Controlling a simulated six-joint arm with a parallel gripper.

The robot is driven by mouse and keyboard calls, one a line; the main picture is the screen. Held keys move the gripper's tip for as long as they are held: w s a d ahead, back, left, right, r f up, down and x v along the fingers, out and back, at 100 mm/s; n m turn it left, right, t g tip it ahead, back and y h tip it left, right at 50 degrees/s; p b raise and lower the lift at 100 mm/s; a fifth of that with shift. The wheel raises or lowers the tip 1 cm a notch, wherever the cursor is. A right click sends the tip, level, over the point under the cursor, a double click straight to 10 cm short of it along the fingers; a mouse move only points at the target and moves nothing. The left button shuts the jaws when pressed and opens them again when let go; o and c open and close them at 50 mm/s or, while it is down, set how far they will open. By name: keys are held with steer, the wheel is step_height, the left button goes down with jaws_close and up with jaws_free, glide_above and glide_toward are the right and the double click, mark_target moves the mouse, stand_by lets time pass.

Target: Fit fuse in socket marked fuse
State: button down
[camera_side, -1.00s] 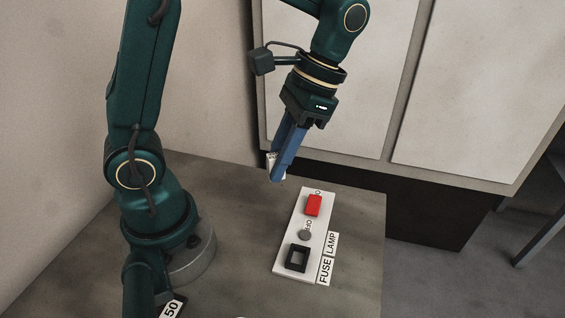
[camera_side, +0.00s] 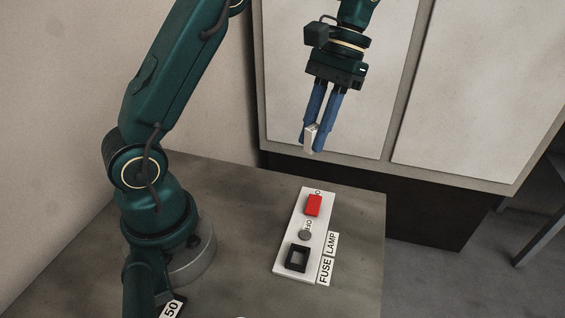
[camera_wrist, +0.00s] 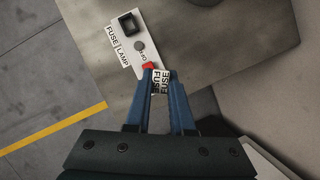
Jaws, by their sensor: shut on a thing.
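My gripper (camera_side: 314,140) has blue fingers and is shut on the fuse (camera_side: 310,139), a small white block, high above the table. The black square socket (camera_side: 297,258) sits at the near end of a white panel (camera_side: 284,270), beside the "FUSE" label (camera_side: 325,270). In the wrist view the socket (camera_wrist: 129,23) is at the top, well beyond the fuse. The fuse and socket are apart.
The panel also carries a red block (camera_side: 313,205) and a grey round part (camera_side: 305,234), with a "LAMP" label (camera_side: 331,243) beside it. The grey table (camera_side: 230,205) is clear around the panel. A pale cabinet (camera_side: 480,90) stands behind.

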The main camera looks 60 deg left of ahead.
steer(key=s+d+f+n+h, duration=0.2)
steer(key=s+d+f+n, duration=0.15)
steer(key=d, duration=0.25)
steer(key=n+t, duration=0.1)
steer(key=n, duration=0.1)
glide_toward(295, 267)
steer(key=s+d+r, duration=0.1)
steer(key=r, duration=0.1)
steer(key=shift+s+f, duration=0.15)
steer(key=shift+f, duration=0.1)
steer(key=shift+f, duration=2.9)
steer(key=shift+f, duration=0.9)
steer(key=c, duration=0.7)
jaws_free()
